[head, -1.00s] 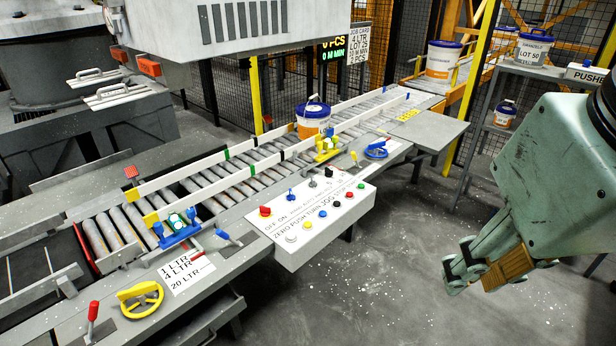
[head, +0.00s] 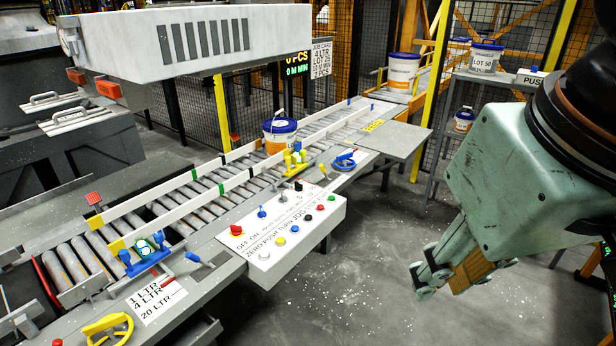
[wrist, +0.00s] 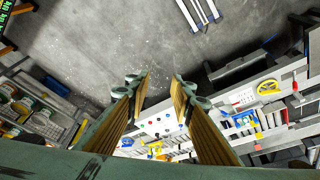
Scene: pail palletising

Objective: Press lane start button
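The white control panel (head: 285,243) juts from the near side of the roller lane. Its top carries coloured buttons: a red one (head: 236,230), a white one (head: 264,254), a yellow one (head: 280,241), a blue one (head: 295,229), a black one, another red one and a green one (head: 332,198). Which is the lane start button cannot be read. My gripper (head: 425,272) hangs over open floor right of the panel, apart from it. In the wrist view my gripper (wrist: 162,80) has its two wood-faced fingers spread, with nothing between them; the panel (wrist: 160,122) shows beyond.
A blue-rimmed pail (head: 280,135) stands on the roller lane (head: 205,192) between white guide rails. Another pail (head: 402,72) stands at the lane's far end. A yellow handwheel (head: 108,330) and blue clamp (head: 146,260) line the near edge. Floor right of the panel is clear.

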